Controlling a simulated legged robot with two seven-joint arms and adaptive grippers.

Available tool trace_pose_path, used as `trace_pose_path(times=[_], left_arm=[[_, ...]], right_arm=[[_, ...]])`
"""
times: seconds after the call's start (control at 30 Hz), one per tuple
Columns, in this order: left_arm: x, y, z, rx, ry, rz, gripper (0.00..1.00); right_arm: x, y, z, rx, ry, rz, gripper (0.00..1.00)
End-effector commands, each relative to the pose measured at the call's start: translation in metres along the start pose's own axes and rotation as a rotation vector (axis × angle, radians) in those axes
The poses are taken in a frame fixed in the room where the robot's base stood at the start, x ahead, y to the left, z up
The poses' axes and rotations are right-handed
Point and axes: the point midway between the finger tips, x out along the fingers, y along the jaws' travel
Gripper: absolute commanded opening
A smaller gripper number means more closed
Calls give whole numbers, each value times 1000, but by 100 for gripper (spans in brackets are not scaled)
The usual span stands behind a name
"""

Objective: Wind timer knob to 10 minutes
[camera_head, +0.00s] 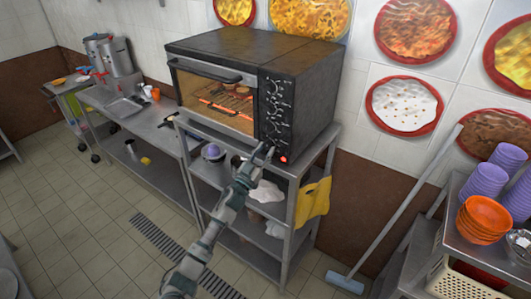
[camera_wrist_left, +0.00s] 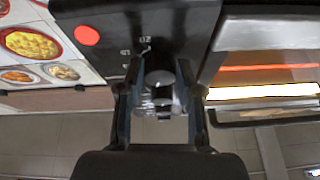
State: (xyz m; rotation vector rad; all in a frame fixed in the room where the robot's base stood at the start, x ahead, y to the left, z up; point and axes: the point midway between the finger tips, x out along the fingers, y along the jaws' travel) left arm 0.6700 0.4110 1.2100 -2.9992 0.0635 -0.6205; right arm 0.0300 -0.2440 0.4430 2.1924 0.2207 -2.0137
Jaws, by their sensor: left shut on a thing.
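The oven (camera_head: 310,66) stands on a metal stand, and its dark control panel (camera_head: 284,108) has a column of knobs and white markings. My left gripper (camera_head: 262,152) reaches up to the lowest part of this panel. White dial marks show on the panel just above the knob. The fingers partly cover the knob, and its exact setting cannot be read. My right gripper is not in view.
A red lamp (camera_head: 283,159) glows beside the gripper. The oven door (camera_head: 212,97) is closed, with food on lit racks behind the glass. A yellow cloth (camera_head: 314,200) hangs from the stand. A broom (camera_head: 397,207) leans at the right, near orange bowls (camera_head: 482,222).

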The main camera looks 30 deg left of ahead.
Motion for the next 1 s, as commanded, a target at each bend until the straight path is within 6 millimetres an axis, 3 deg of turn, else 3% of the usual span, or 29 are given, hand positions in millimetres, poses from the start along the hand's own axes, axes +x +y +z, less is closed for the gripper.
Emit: trace_pose_path(times=[1.0], left_arm=[[3, -11, -6, 860, 50, 364, 0]], right_arm=[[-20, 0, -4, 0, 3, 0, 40]])
